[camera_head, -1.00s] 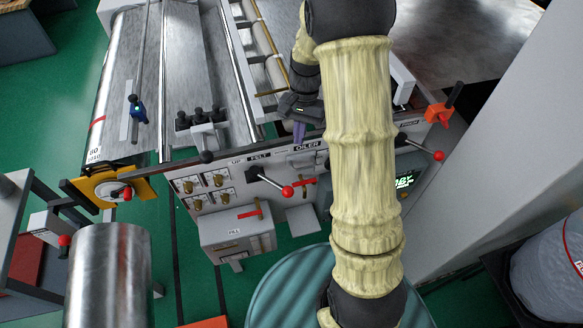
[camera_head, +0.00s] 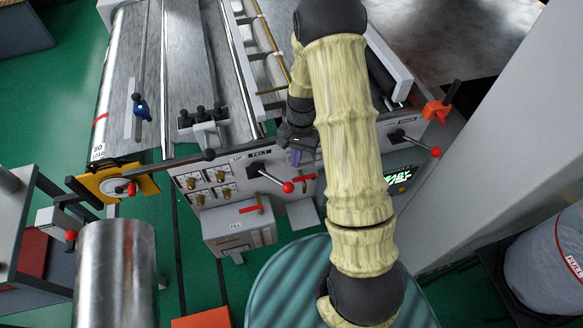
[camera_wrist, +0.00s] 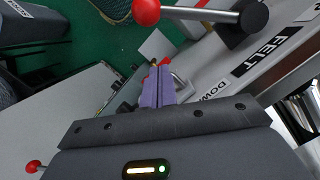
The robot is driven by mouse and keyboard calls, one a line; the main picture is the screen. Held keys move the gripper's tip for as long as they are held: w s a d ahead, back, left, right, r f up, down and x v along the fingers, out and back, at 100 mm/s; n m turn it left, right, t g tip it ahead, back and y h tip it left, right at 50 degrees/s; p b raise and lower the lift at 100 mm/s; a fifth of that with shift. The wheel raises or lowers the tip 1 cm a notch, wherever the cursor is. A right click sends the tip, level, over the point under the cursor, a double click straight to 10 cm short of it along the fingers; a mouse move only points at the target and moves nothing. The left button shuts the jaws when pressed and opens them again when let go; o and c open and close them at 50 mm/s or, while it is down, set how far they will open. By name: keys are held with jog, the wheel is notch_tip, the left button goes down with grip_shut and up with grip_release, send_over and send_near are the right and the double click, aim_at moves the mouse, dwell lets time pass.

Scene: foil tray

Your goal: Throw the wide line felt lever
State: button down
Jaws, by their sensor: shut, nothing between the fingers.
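The felt lever (camera_head: 270,179) is a metal rod with a black hub and red ball knob, under a FELT label on the machine's front panel. In the head view the rod points down and right from its hub. The wrist view shows the lever (camera_wrist: 208,15) at the top, its knob left of its hub. My gripper (camera_head: 295,157) is just above and right of the lever in the head view, partly behind my arm. Its purple fingers (camera_wrist: 157,88) are shut and empty, apart from the lever. A DOWN label shows beside them. I cannot tell which line this machine is.
A second red-knobbed lever (camera_head: 417,143) sits at the panel's right end. Brass valves (camera_head: 206,187) are left of the felt lever, and a red handle (camera_head: 252,210) is below. An orange-red bracket (camera_head: 437,108) stands at the right corner. A steel cylinder (camera_head: 115,275) stands front left.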

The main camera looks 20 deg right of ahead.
aim_at(273, 178)
jog(key=s+a+p, duration=0.1)
jog(key=s+a+f+p, duration=0.1)
jog(key=s, duration=0.1)
jog(key=shift+s+a, duration=0.15)
jog(key=shift+s, duration=0.05)
